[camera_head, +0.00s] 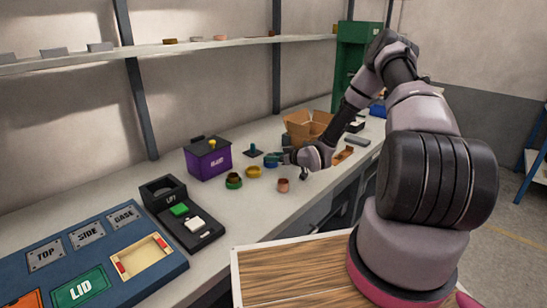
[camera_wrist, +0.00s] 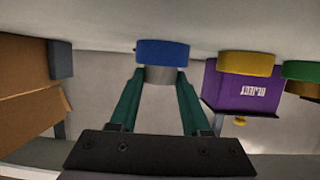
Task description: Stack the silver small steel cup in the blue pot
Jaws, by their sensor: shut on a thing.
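The wrist view is upside down, with the tabletop along its upper edge. The blue pot (camera_wrist: 162,48) stands on the tabletop there. The silver small steel cup (camera_wrist: 160,76) is between the green fingers of my gripper (camera_wrist: 160,77), which is shut on it. The cup is lined up with the pot and meets its rim in the picture; I cannot tell how far inside it sits. In the head view my gripper (camera_head: 272,158) is low over the bench behind the yellow pot, and the cup and blue pot are too small or covered to make out.
Near my gripper stand a yellow pot (camera_head: 254,172), a green pot (camera_head: 233,182) and a copper cup (camera_head: 283,185). A purple box (camera_head: 207,160) is to the left and a cardboard box (camera_head: 305,125) behind.

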